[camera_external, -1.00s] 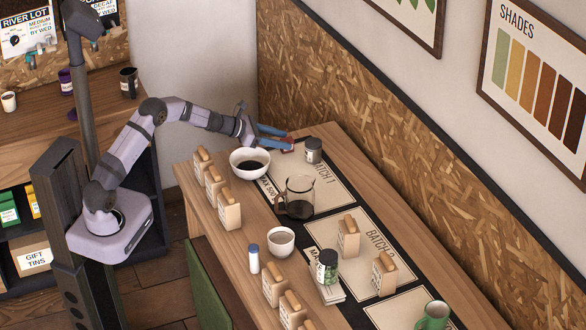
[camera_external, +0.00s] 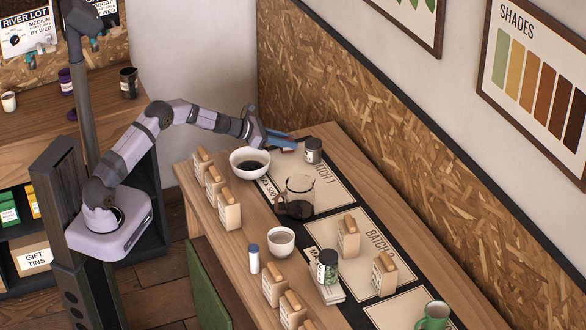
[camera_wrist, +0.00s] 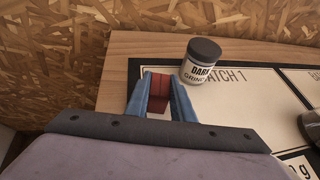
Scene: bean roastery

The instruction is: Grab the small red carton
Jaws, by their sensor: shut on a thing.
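The small red carton (camera_wrist: 159,86) is between the two blue fingers of my gripper (camera_wrist: 162,78) in the wrist view. The fingers press on it from both sides. In the external view my gripper (camera_external: 284,139) reaches over the far end of the table. Only a small dark red bit of the carton shows below the fingers there, so its contact with the table is hard to make out.
A dark-lidded jar (camera_wrist: 201,61) labelled DARK stands close to the right of my fingers. A white bowl of dark liquid (camera_external: 250,162) and a glass carafe (camera_external: 298,197) stand nearby on the table (camera_external: 345,147). The chipboard wall (camera_external: 330,95) runs behind.

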